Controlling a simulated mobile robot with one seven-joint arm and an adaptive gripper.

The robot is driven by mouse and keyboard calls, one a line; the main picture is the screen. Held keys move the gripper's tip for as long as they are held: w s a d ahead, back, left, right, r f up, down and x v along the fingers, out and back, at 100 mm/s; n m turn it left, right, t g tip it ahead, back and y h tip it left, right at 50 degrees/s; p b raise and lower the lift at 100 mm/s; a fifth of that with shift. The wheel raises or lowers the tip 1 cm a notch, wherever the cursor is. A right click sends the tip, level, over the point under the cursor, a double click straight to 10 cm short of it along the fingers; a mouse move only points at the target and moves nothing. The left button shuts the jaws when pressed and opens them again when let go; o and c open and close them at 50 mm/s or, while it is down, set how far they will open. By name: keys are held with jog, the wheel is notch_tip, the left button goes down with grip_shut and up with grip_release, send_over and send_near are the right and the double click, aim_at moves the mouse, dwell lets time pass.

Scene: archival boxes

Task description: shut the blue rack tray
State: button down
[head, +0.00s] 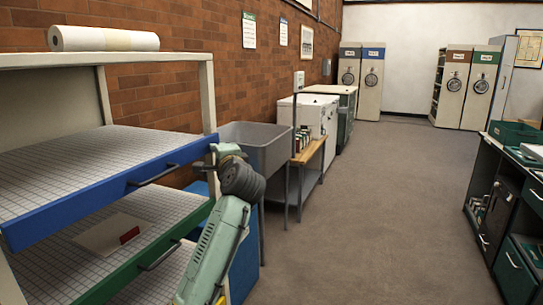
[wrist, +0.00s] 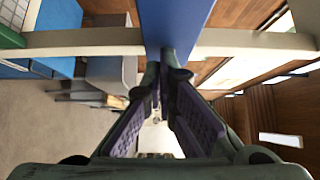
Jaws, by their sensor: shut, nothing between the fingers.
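The blue rack tray (head: 110,192) is the upper tray of the pale rack at left in the head view. It has a blue front, a black bar handle (head: 153,176) and a white gridded bed. My gripper (head: 214,153) is at the right end of this blue front, beside the rack's post. In the wrist view, my shut, empty fingers (wrist: 166,62) point at the blue front (wrist: 180,22), which crosses the pale post. The tips look close to it or touching; I cannot tell which. How far the tray stands out is unclear.
Below is a green-fronted tray (head: 150,250) holding a flat pale item with a red label (head: 112,236). A white roll (head: 103,38) lies on the rack top. A grey sink (head: 258,143) stands beyond. The floor (head: 370,210) to the right is clear.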

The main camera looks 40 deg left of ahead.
aim_at(209, 149)
jog(key=shift+s+a, duration=0.2)
jog(key=shift+a, duration=0.6)
jog(key=shift+s+a, duration=0.2)
jog(key=shift+a, duration=0.6)
